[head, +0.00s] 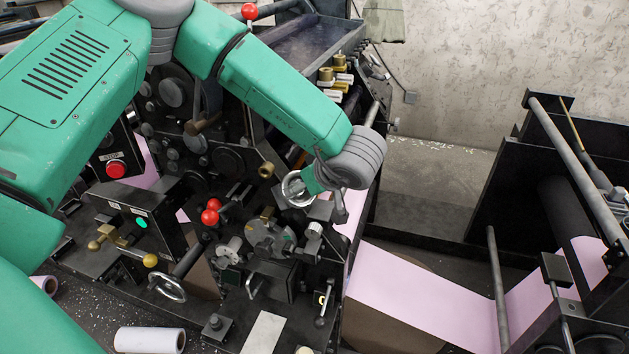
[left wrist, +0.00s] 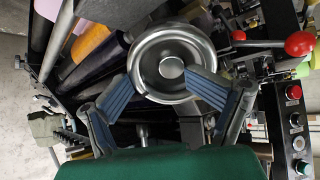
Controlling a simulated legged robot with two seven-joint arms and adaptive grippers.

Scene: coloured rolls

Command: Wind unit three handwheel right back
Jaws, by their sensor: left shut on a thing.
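A shiny metal handwheel (head: 295,189) with a round hub stands on the press at the end of my left arm. It also shows in the left wrist view (left wrist: 151,47), with a deep dished rim. My left gripper (left wrist: 160,88) has its blue-padded fingers on either side of the wheel's near rim and is shut on it. In the head view the wrist partly hides the wheel's right side. My right gripper is not in view. No label shows which unit this wheel belongs to.
Red-knobbed levers (head: 210,210) stand close left of the wheel. A second handwheel (head: 172,290) sits lower left. A red stop button (head: 116,169) is on a panel. A pink paper web (head: 420,298) runs to the right. A white roll (head: 149,340) lies at the bottom left.

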